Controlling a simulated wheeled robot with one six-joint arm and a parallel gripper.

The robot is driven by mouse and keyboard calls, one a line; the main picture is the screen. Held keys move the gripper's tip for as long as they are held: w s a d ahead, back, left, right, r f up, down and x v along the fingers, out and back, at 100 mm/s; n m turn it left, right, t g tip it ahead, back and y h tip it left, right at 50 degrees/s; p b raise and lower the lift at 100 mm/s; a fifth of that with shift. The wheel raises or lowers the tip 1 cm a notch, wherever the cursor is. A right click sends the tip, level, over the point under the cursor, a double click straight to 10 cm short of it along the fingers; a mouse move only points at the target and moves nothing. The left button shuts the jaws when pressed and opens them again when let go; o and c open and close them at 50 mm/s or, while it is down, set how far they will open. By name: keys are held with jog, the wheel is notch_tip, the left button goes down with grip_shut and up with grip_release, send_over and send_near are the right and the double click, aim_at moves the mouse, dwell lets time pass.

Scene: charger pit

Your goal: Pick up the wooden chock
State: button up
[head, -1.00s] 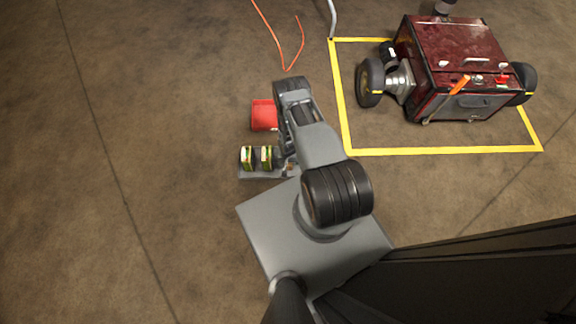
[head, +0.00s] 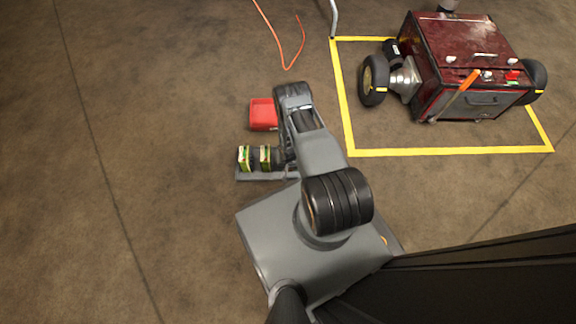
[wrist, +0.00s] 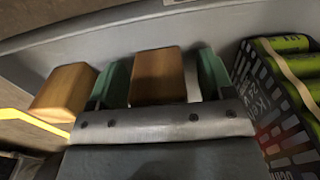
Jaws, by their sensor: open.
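A wooden chock (wrist: 158,78) sits between the two green fingers of my gripper (wrist: 162,68) in the wrist view. The gripper is open, with one finger on each side of the chock; I cannot tell whether they touch it. A second wooden block (wrist: 66,92) lies to the left, outside the left finger. Both are by the wall of a grey tray (wrist: 120,20). In the head view my arm hides the chocks and the fingers.
Dark printed packs of green cells (wrist: 278,105) stand right of the gripper. The tray (head: 262,178) and a red bin (head: 263,114) lie left of my arm. A dark red wheeled machine (head: 465,65) stands within a yellow floor outline (head: 450,152). Floor at left is clear.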

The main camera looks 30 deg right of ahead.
jog(key=c, duration=1)
jog(key=shift+c, duration=0.2)
jog(key=shift+r, duration=0.2)
